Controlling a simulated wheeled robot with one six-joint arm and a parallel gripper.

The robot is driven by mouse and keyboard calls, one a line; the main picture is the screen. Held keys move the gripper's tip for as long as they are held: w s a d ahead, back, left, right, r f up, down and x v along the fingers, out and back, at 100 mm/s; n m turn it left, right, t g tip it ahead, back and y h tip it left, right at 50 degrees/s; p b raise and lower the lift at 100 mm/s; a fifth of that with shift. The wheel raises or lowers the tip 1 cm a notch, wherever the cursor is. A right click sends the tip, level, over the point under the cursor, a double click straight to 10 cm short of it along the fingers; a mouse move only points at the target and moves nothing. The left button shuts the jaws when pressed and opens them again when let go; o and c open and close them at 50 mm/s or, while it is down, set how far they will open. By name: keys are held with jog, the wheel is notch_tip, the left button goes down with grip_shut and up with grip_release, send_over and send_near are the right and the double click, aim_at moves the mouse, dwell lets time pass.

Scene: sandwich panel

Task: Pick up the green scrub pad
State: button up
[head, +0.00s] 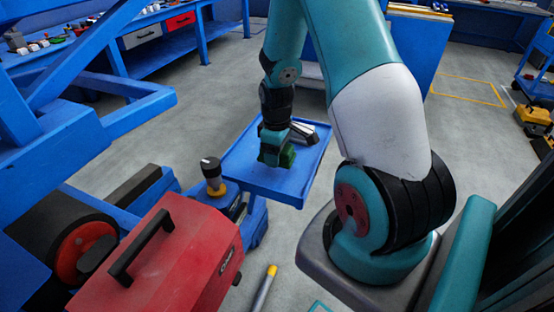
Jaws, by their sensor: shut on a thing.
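The green scrub pad (287,156) shows as a small dark green piece at the end of my arm, over the blue tray (250,185). My gripper (276,158) points down at the tray and is shut on the pad. The gripper hides part of the pad. I cannot tell whether the pad touches the tray or is a little above it.
A grey and black tool (303,134) lies on the tray just behind my gripper. A red toolbox (170,262) and a yellow-and-black bottle-like item (213,178) stand at the front left. A yellow-tipped rod (265,288) is at the front. Grey floor lies right of the tray.

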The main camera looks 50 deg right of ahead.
notch_tip(320, 180, up, 16)
jog(key=shift+r, duration=0.25)
jog(key=shift+o, duration=1)
jog(key=shift+f, duration=0.1)
jog(key=shift+c, duration=0.5)
